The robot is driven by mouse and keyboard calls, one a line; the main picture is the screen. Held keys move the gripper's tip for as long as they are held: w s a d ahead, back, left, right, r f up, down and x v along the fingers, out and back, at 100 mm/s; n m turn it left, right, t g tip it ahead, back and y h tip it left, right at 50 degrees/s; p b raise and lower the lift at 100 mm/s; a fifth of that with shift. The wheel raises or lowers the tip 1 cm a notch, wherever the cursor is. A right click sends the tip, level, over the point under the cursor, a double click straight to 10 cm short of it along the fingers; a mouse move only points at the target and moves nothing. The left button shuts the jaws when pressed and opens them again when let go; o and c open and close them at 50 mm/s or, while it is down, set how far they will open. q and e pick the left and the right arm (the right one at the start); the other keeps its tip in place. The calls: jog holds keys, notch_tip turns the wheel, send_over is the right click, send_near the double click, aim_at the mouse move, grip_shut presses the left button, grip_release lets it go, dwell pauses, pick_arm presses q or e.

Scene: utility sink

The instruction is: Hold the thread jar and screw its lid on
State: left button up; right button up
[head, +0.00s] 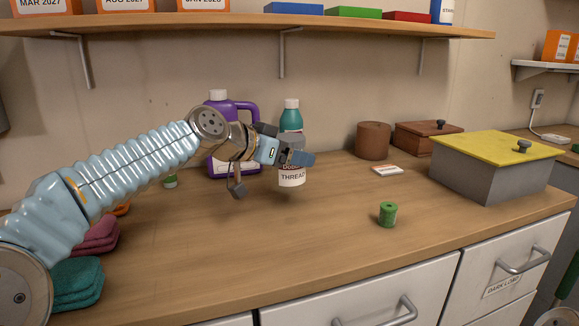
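The thread jar (292,179), with a white label reading THREAD, is upright near the middle of the counter in the head view. A grey round part (291,142) shows at its top; I cannot tell whether this is the lid. My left gripper (297,157) reaches in from the left at the jar's upper half, with a blue-grey finger across its front. The far finger is hidden, so I cannot tell whether the grip is closed on the jar. No separate loose lid can be made out. My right gripper is not in view.
A purple jug (222,112) and teal bottle (291,116) stand behind the jar. A green spool-like item (388,214) is right of it. A grey box with a yellow top (497,145) and brown containers (373,141) stand further right. Folded cloths (76,284) lie front left.

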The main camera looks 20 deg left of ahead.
aim_at(289, 137)
pick_arm(q)
notch_tip(289, 137, up, 6)
jog(key=shift+r+p, duration=0.25)
jog(key=shift+p, duration=0.35)
